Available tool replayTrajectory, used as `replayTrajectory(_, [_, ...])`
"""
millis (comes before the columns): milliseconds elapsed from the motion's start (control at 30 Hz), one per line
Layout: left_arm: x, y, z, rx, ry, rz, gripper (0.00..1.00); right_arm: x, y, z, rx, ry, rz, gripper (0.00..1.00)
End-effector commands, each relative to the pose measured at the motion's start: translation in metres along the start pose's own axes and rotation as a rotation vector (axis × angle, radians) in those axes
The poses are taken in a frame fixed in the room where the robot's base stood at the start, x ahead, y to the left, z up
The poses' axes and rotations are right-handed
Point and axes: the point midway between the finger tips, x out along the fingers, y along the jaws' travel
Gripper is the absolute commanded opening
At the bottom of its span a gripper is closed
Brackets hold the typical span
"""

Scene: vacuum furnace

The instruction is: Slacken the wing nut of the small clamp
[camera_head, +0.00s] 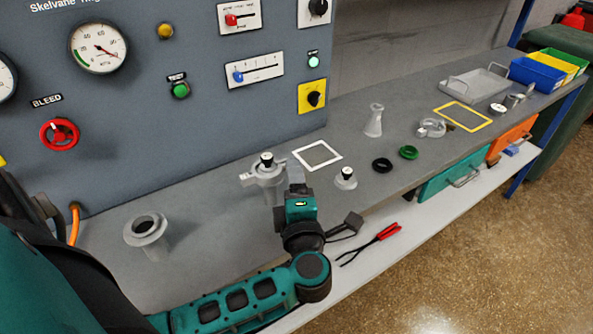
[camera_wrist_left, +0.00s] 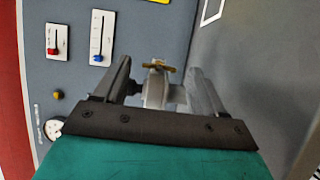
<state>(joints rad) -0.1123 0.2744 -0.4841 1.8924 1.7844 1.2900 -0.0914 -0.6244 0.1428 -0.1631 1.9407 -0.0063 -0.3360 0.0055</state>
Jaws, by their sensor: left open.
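My left gripper (camera_head: 296,178) is open. In the left wrist view its two fingers (camera_wrist_left: 160,88) stand on either side of a grey clamp body (camera_wrist_left: 154,92) with a brass wing nut (camera_wrist_left: 159,66) across its top. I cannot tell whether the fingers touch the clamp or the nut. In the head view the gripper is beside a grey flanged fitting with a black knob (camera_head: 264,174) on the bench. The wing nut cannot be made out there, as the gripper covers that spot. My right gripper is in neither view.
A grey flanged port (camera_head: 147,230) stands left on the bench (camera_head: 215,235). A small black-topped fitting (camera_head: 345,179), a black ring (camera_head: 382,165) and a green ring (camera_head: 408,152) lie to the right. Red-handled pliers (camera_head: 372,242) lie near the front. The control panel (camera_head: 190,125) rises behind.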

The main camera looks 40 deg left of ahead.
Motion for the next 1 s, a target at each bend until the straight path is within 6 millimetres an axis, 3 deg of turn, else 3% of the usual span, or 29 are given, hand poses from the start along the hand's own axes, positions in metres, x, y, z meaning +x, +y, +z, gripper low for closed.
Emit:
replayTrajectory(467, [0.0015, 0.0001, -0.0032, 0.0, 0.001, 0.0, 0.7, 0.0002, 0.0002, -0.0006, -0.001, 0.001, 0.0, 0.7])
replayTrajectory(1000, [0.0015, 0.0001, -0.003, 0.0, 0.001, 0.0, 0.19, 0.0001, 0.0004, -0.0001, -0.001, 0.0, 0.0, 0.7])
